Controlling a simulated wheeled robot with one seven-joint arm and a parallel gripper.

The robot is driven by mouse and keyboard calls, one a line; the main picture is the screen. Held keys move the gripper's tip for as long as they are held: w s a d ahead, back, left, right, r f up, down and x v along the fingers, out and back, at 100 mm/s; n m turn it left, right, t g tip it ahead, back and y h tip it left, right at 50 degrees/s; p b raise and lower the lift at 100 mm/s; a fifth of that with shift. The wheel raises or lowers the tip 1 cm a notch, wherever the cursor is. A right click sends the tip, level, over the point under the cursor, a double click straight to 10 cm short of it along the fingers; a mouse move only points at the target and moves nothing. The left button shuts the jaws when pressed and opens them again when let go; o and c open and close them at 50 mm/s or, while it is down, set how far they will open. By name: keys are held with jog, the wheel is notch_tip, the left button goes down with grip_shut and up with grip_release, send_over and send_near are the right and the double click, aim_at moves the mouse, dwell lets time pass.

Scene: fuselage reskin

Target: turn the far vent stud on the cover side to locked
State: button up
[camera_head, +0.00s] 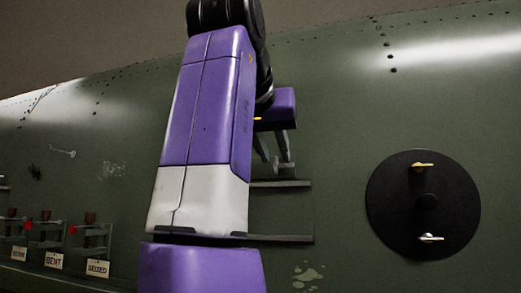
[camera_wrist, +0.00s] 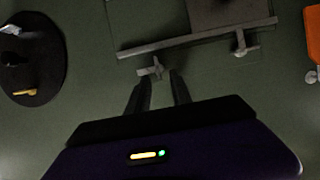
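My gripper (camera_wrist: 161,78) is open in the wrist view, its two dark fingers apart. A small grey T-shaped stud (camera_wrist: 150,70) shows just beyond the fingertips, nearer the left finger; I cannot tell whether they touch. It sits beside a long grey rail (camera_wrist: 190,40). A second similar stud (camera_wrist: 240,45) is farther right along that rail. Which one the task means is not marked. In the head view my gripper (camera_head: 273,162) is partly hidden by my arm, with its fingers above the upper rail (camera_head: 282,183). No stud is visible there.
A black round plate (camera_head: 385,215) with a yellow handle (camera_head: 422,165) and a white handle (camera_head: 430,238) is right of my arm. Labelled brackets (camera_head: 97,267) stand at lower left. An orange object (camera_wrist: 312,35) is at the wrist view's right edge.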

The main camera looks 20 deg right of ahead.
aim_at(285, 166)
grip_shut()
dwell(0.4)
jog(key=m, duration=0.1)
jog(key=t+y, duration=0.1)
jog(key=m, duration=0.1)
jog(key=shift+s+d+f+m+b, duration=0.1)
jog(key=shift+s+d+m+b, duration=0.15)
jog(key=shift+d+m+b, duration=0.1)
jog(key=m, duration=0.1)
jog(key=m+t+y+b, duration=0.1)
jog(key=m, duration=0.1)
jog(key=shift+s+d+f+t+y, duration=0.25)
jog(key=shift+d+f+t+y, duration=0.05)
jog(key=shift+d+f+t, duration=0.1)
jog(key=shift+s+d+f+m+t+y+b, duration=0.15)
jog(key=shift+f+m+t+b, duration=0.15)
jog(key=shift+m+t+b, duration=0.7)
jog(key=shift+d+f+m+t+y+b, duration=0.1)
jog(key=shift+f+m+t+b, duration=0.2)
jog(key=shift+m, duration=1.25)
jog(key=shift+s+d+f+m+t+y+b, duration=0.15)
jog(key=shift+f+m+t+b, duration=0.15)
jog(key=shift+m+t+b, duration=0.7)
jog(key=shift+m+g, duration=0.4)
grip_release()
jog(key=shift+a, duration=0.1)
